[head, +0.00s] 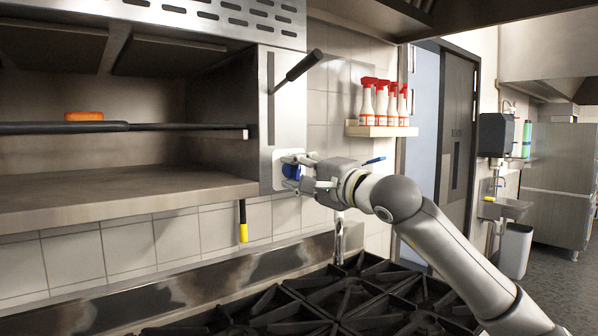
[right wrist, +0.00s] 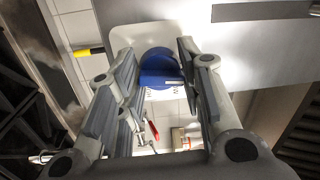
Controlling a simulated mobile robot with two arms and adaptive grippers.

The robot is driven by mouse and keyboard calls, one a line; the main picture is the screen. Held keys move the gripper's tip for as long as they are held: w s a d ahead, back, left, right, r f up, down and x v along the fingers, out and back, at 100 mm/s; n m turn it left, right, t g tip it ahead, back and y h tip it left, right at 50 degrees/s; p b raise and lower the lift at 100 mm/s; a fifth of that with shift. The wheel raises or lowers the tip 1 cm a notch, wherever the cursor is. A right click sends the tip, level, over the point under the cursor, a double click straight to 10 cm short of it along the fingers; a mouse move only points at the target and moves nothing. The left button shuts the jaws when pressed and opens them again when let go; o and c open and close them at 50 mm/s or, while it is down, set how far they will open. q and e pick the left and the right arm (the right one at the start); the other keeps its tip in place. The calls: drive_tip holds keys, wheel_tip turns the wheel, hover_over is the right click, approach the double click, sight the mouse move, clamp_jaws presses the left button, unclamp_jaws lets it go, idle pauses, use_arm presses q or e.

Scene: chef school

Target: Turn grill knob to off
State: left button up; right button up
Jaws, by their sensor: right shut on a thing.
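The grill knob (right wrist: 160,69) is blue and round, on a pale plate (right wrist: 190,34) on the grill's steel side panel. In the head view the knob (head: 291,171) is partly hidden by my right gripper (head: 300,172). That gripper is shut on the knob, with a finger on each side of it, as the right wrist view (right wrist: 160,80) shows. My left gripper is not in view.
The grill (head: 130,200) has a black-handled lever (head: 297,70) above the knob. A yellow-ended handle (head: 243,228) hangs below it. Black burner grates (head: 350,297) lie under my right arm. Red-topped spray bottles (head: 383,104) stand on a wall shelf (head: 381,130) to the right.

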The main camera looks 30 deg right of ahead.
drive_tip(key=shift+w+f+n, duration=0.1)
drive_tip(key=shift+f+n, duration=0.1)
drive_tip(key=shift+n, duration=0.7)
drive_tip(key=shift+f, duration=0.1)
drive_tip(key=o, duration=0.9)
drive_tip(key=shift+o, duration=0.5)
drive_tip(key=shift+r, duration=0.2)
drive_tip(key=s+d, duration=0.1)
drive_tip(key=s, duration=1.1)
drive_tip(key=shift+d+f, duration=0.2)
drive_tip(key=shift+f, duration=0.2)
